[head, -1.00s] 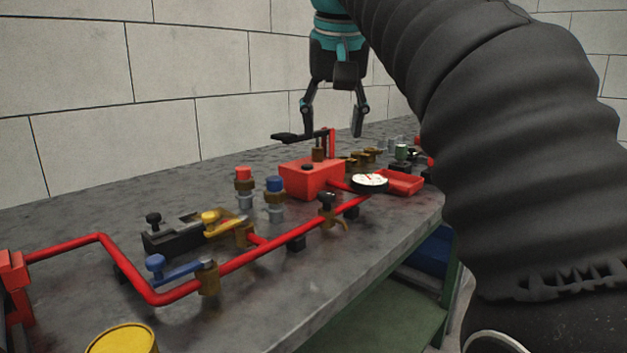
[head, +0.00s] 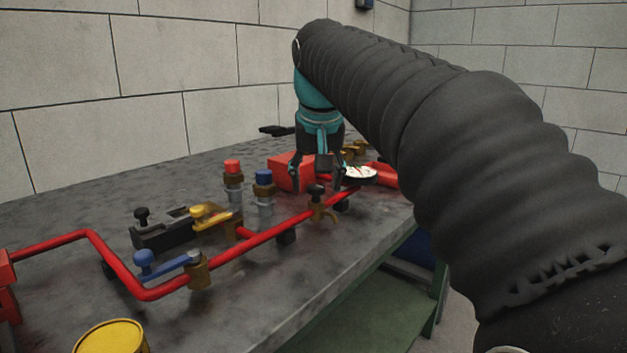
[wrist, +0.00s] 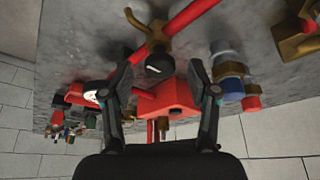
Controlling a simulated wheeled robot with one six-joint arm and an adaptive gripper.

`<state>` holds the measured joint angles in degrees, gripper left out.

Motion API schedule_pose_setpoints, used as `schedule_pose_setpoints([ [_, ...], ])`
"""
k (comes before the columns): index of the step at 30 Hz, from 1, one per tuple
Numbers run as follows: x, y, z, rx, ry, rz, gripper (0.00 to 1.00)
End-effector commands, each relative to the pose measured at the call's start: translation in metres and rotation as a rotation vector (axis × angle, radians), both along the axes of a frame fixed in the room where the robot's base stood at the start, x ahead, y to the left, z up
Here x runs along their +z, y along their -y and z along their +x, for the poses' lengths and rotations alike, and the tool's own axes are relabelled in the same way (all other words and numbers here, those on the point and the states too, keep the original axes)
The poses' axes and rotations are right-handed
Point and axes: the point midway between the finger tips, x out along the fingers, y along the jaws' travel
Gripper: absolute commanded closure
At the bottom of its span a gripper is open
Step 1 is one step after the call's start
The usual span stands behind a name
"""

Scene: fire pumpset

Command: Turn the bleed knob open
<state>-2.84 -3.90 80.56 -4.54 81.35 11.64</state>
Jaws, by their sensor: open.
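What looks like the bleed knob is a black knob (head: 316,191) on a brass fitting on the red pipe (head: 262,238). My gripper (head: 317,184) is open and points down, close to the knob in the head view. In the wrist view the knob (wrist: 159,65) shows between the two fingertips of my gripper (wrist: 161,73), with a finger on each side. I see no contact, and the height gap is hard to tell. The brass fitting (wrist: 155,40) shows just past the knob.
A red box (head: 285,172) and a white-faced gauge (head: 360,173) stand behind the knob. Red-capped (head: 233,168) and blue-capped (head: 264,178) fittings stand to its left. Yellow (head: 208,213) and blue (head: 150,262) handles sit along the pipe. Grey tabletop in front is clear.

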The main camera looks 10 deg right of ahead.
Motion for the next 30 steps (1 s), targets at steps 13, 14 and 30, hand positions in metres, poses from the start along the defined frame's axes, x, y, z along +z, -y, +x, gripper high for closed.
schedule_pose_setpoints([
  [13,-0.0052,0.0006,0.0023,0.000,0.001,0.000,0.55],
  [14,-0.0052,0.0006,0.0023,0.000,0.001,0.000,0.63],
  [30,-0.0054,0.0014,0.0020,0.048,0.000,-0.001,1.00],
])
